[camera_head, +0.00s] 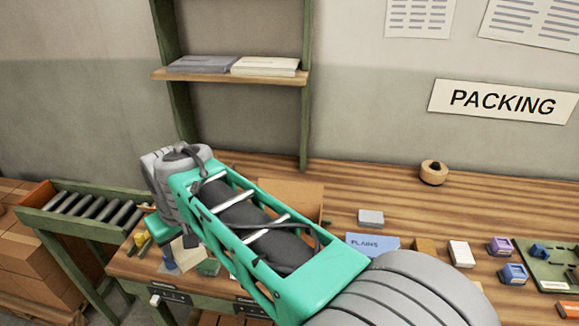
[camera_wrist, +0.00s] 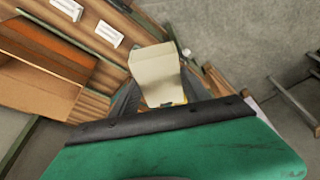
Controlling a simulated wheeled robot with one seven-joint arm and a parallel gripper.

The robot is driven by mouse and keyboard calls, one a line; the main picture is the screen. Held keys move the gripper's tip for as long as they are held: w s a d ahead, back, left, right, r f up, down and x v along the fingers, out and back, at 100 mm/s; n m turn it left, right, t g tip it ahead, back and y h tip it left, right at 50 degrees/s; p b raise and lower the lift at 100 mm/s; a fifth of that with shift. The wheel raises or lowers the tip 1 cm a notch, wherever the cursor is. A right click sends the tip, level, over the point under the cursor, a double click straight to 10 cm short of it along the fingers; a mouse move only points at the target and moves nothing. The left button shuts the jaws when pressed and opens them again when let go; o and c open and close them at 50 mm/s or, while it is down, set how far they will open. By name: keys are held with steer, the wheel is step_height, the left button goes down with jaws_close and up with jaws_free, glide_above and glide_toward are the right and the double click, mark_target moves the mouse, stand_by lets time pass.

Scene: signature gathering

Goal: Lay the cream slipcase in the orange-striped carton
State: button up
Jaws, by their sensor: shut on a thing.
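The cream slipcase (camera_wrist: 155,72) is between the fingers of my gripper (camera_wrist: 160,98) in the wrist view; my gripper is shut on it. In the head view a cream piece of it (camera_head: 187,256) shows low at the left, past my arm. The open brown carton (camera_wrist: 38,75) with an orange band along its wall is to the left of the slipcase in the wrist view, apart from it. In the head view a brown carton flap (camera_head: 295,193) shows behind my forearm, which hides most of the carton. The slipcase is outside the carton.
The wooden bench (camera_head: 370,195) carries a grey block (camera_head: 370,218), a blue PLAINS card (camera_head: 372,243) and several small boxes and stamps at the right. A roller conveyor (camera_head: 95,207) stands at the left. A shelf (camera_head: 230,76) holds two flat stacks above the bench.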

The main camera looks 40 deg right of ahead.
steer(key=w+d+r+n+y+p, duration=0.1)
steer(key=w+d+n+p, duration=0.1)
steer(key=d, duration=0.6)
steer(key=w+d+r+n+p, duration=0.2)
steer(key=d, duration=0.5)
steer(key=s+d+f+n+p, duration=0.1)
steer(key=s+d+n+p, duration=0.25)
steer(key=d, duration=1.25)
steer(key=shift+g+y, duration=0.4)
step_height(320, 180, down, 19)
steer(key=b, duration=1.4)
steer(key=shift+s+a+r, duration=0.1)
steer(key=shift+s+r, duration=0.05)
steer(key=shift+f+b, duration=0.7)
steer(key=shift+b, duration=0.1)
steer(key=o, duration=1.4)
